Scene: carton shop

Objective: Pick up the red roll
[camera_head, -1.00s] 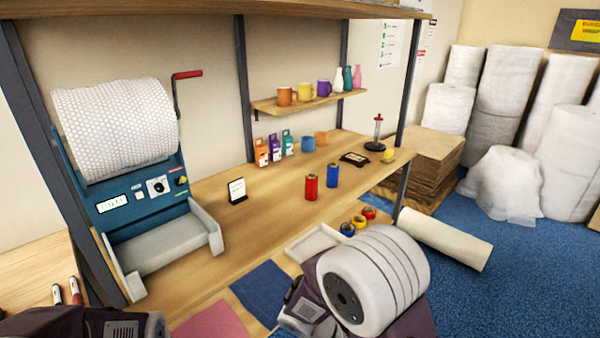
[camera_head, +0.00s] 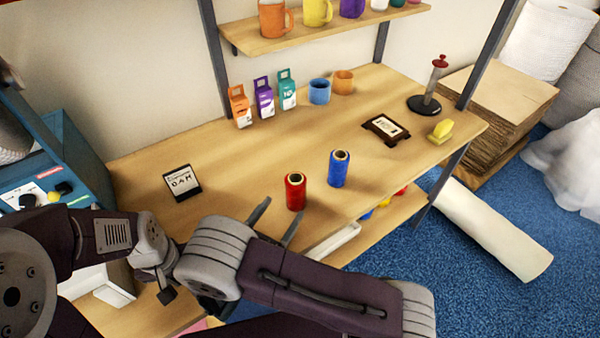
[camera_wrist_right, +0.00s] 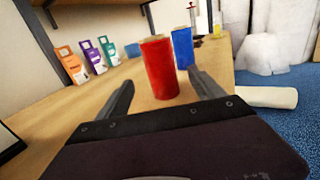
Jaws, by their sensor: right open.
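The red roll (camera_head: 295,191) stands upright on the wooden bench, just left of the blue roll (camera_head: 339,168). My right gripper (camera_head: 275,220) is open and empty in the head view, with its fingers pointing toward the red roll from the near side. My arm hides the rest of this gripper. In the right wrist view the red roll (camera_wrist_right: 159,68) stands ahead, between the lines of the two spread fingers. The blue roll (camera_wrist_right: 182,47) is behind it to the right. I cannot see my left gripper.
Orange, purple and teal boxes (camera_head: 264,100) stand at the back of the bench. A small sign (camera_head: 182,182) is at left; a framed card (camera_head: 386,130) and yellow object (camera_head: 441,131) are at right. A shelf (camera_head: 330,30) with mugs is above. Bench around the red roll is clear.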

